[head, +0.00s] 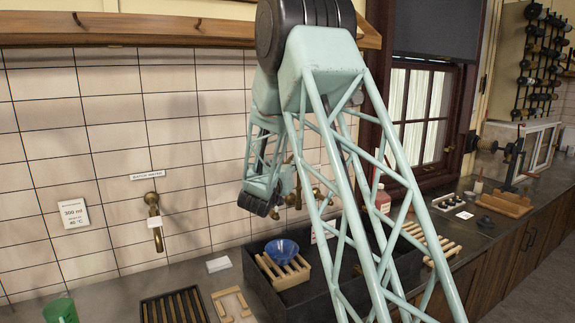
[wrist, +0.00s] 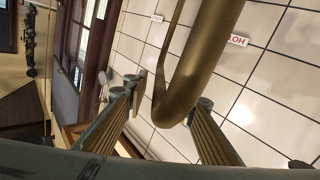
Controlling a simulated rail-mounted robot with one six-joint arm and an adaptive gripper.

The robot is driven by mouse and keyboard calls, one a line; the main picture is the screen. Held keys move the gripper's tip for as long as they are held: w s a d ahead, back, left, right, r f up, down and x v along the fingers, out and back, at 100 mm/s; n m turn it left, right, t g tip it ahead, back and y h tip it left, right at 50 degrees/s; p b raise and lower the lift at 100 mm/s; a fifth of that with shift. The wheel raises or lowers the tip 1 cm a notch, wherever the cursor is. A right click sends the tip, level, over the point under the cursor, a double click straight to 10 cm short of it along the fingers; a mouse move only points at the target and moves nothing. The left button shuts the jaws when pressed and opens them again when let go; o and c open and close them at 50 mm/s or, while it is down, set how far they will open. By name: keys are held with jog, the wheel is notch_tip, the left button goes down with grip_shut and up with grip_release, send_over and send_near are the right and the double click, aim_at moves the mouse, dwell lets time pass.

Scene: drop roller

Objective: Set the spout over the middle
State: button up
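A brass spout (wrist: 190,85) runs down the wrist view and curves at its lower end. My gripper (wrist: 168,94) has one finger on each side of this curved end, with a narrow gap showing at the left finger. Contact at the right finger is hard to judge. In the head view, brass tap parts (head: 317,195) show behind my arm, which hides most of the spout. The dark sink (head: 255,284) lies below. A blue bowl (head: 282,250) sits on a wooden slatted rack (head: 290,275) at its left. My arm covers the sink's middle.
A second brass tap (head: 154,222) is on the tiled wall at left. A green mug (head: 60,311), a dark slatted rack (head: 174,306) and a wooden piece (head: 232,303) are on the left counter. A red bottle (head: 383,200) stands behind the sink. A HOT label (wrist: 238,40) is on the wall.

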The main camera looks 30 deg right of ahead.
grip_shut()
